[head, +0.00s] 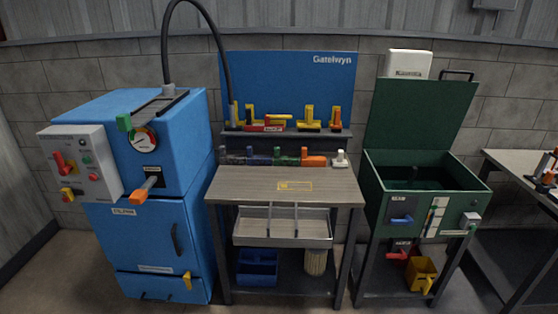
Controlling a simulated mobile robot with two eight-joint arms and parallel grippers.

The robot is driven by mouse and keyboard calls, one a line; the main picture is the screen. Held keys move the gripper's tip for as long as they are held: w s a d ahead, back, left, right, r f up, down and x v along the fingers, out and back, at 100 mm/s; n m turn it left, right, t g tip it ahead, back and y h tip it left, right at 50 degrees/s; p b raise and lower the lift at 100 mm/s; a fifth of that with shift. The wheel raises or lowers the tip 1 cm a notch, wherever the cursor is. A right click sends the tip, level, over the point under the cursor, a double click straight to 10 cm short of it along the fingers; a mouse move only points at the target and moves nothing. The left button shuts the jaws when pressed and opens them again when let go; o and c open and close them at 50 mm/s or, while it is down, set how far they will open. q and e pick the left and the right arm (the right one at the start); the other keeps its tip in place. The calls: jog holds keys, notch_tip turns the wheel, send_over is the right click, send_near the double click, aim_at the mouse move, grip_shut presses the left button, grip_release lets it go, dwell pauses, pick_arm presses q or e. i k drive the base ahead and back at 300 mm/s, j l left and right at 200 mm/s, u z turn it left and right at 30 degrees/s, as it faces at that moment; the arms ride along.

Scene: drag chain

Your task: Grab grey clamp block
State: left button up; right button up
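A row of small clamp-like blocks stands along the back edge of the wooden workbench (285,184) in the head view. At the left end is a dark grey block (232,159), then a blue block (259,159), a green block (287,158), an orange block (313,160) and a pale grey or white block (340,160) at the right end. They are small, so I cannot tell for sure which is the grey clamp block. Neither of my grippers shows in this view.
Yellow, red and orange parts (309,120) stand on a shelf above the row. A blue cabinet (150,240) with a hose stands left, a green open-lidded bin (425,100) right. The front of the bench top is clear. Another table (515,160) is at far right.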

aim_at(226, 159)
jog(key=i+j+u, duration=0.15)
jog(key=u, duration=0.55)
jog(key=i+u, duration=0.3)
jog(key=i, duration=0.45)
jog(key=i+l+u, duration=0.15)
jog(key=i+u, duration=0.2)
jog(key=i, duration=0.4)
jog(key=i+l, duration=0.1)
jog(key=i, duration=0.25)
jog(key=i+l, duration=0.1)
jog(key=i, duration=0.25)
